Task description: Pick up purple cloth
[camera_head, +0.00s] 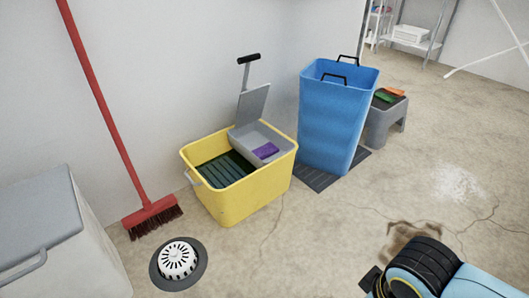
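The purple cloth (266,150) lies small and folded in the grey tray (246,138) set in the right part of a yellow bucket (254,197). The tray's walls rise around it, and its upper side is open to view. A grey upright plate with a black-gripped handle (248,58) stands at the back of the tray.
A red broom (152,214), drain cover (178,261) and grey box (45,227) are left. Floor before the bucket is clear.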

